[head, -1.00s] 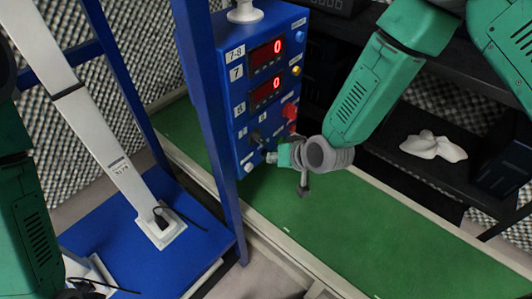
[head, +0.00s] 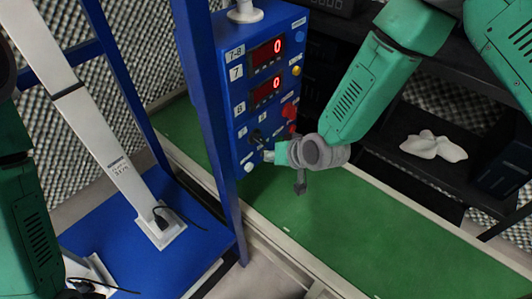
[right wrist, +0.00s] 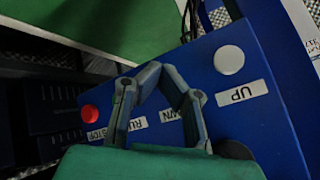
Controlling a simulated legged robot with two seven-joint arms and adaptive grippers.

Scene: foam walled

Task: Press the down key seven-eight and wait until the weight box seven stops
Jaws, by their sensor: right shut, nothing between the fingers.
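My right gripper (head: 262,159) is at the box's lower front, empty. In the right wrist view my right gripper (right wrist: 158,68) has its fingertips together over the panel. The DOWN label (right wrist: 170,117) shows partly between the fingers; its key is hidden. A white key (right wrist: 229,60) sits beside the UP label (right wrist: 243,92). I cannot identify weight box seven. Only my left arm shows, not its gripper.
A blue post (head: 206,110) stands close left of the control box. A white column (head: 105,135) leans over a blue base plate (head: 130,255). A red button (right wrist: 90,112) is on the panel by the RUN/STOP label. A dark shelf (head: 450,165) holds a white object. Green floor (head: 370,230) lies open.

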